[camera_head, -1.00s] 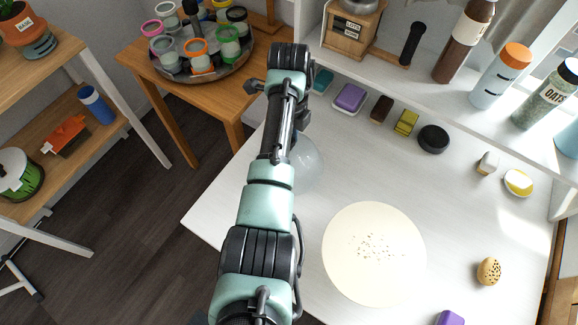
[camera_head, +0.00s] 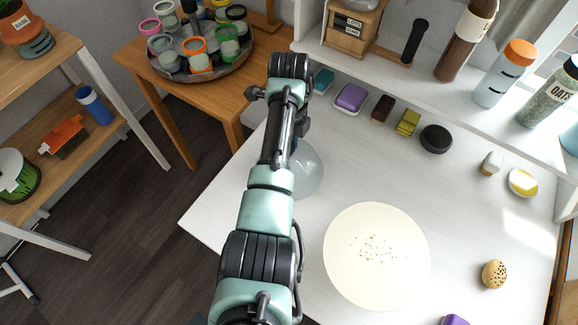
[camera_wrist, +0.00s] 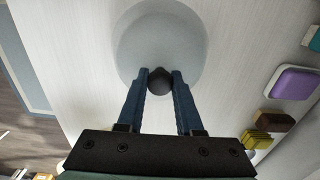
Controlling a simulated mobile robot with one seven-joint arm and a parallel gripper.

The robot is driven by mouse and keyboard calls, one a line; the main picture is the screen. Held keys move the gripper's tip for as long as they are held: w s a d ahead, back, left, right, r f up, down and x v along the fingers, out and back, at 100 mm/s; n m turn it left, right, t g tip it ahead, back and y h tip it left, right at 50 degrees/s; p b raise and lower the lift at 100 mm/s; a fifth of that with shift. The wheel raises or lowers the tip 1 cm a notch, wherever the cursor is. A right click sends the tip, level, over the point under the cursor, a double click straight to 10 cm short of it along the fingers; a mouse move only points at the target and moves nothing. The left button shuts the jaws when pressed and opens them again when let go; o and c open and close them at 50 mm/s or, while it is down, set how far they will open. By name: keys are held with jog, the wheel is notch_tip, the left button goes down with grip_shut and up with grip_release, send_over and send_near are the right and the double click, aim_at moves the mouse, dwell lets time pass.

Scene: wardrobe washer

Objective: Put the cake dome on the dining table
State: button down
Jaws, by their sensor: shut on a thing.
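The cake dome is a clear, rounded dome (camera_head: 308,172) at the left part of the white table (camera_head: 222,212), partly hidden behind my arm in the head view. In the wrist view the dome (camera_wrist: 160,28) shows from above as a pale translucent disc with a dark round knob (camera_wrist: 160,80). My gripper (camera_wrist: 160,86) has its two blue fingers on either side of the knob and is shut on it. In the head view my arm hides the gripper. I cannot tell whether the dome's rim touches the table.
A purple sponge (camera_head: 350,97), a black round thing (camera_head: 436,138) and other small things line the back, below a shelf with bottles (camera_head: 505,73). A wooden side table (camera_head: 155,75) holds a tray of jars.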

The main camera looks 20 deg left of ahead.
jog(key=shift+f, duration=0.2)
jog(key=shift+c, duration=0.8)
grip_release()
jog(key=shift+r, duration=0.1)
notch_tip(320, 180, up, 13)
jog(key=p, duration=0.1)
dwell(0.3)
